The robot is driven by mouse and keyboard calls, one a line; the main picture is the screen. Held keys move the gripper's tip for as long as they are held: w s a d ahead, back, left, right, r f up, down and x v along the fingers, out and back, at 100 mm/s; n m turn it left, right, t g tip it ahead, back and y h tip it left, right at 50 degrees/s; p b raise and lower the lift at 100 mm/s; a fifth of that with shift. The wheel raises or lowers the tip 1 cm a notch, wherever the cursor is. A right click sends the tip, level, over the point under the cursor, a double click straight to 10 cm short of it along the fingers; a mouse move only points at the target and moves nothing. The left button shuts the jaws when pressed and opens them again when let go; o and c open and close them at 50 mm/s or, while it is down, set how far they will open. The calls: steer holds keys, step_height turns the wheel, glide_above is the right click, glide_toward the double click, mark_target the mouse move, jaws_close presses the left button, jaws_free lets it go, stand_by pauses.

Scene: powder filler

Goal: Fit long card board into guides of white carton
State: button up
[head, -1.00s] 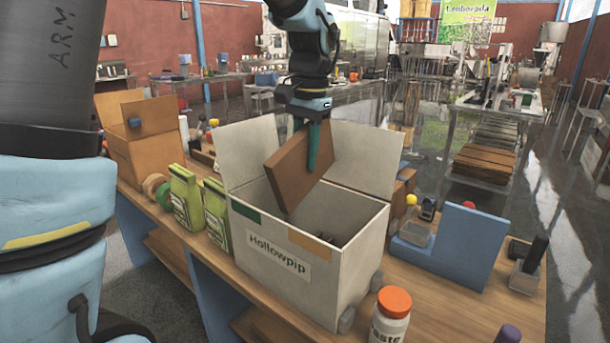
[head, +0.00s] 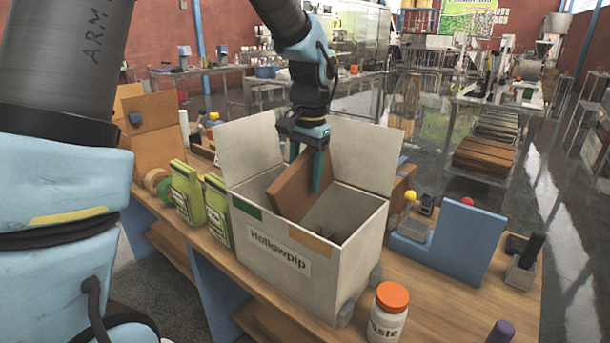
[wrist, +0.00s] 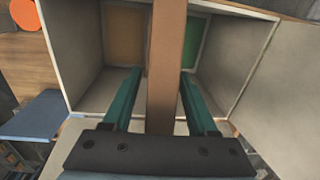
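The white carton (head: 330,278), labelled Hollowpip, stands open on the bench with its flaps up. The brown long card board (head: 294,192) stands partly inside it, with its upper part above the rim; its lower end is hidden. In the wrist view the board (wrist: 166,70) runs between an orange patch (wrist: 125,35) and a green patch (wrist: 192,42) on the carton's inner wall. I cannot tell whether it sits in the guides. My gripper (head: 308,172) is over the carton, fingers straddling the board. The wrist view shows a gap beside the left finger, so the gripper (wrist: 162,75) looks open.
Green pouches (head: 187,197) stand close left of the carton. A jar with an orange lid (head: 388,312) stands at the front right. A blue bracket (head: 465,240) is to the right. The raised flaps (head: 365,155) flank my gripper.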

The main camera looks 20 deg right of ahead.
mark_target(305, 152)
steer(key=shift+f+b, duration=0.25)
steer(key=shift+b, duration=0.05)
step_height(305, 152, up, 11)
steer(key=b, duration=0.3)
steer(key=shift+s+d, duration=0.1)
steer(key=shift+s, duration=0.05)
stand_by(0.3)
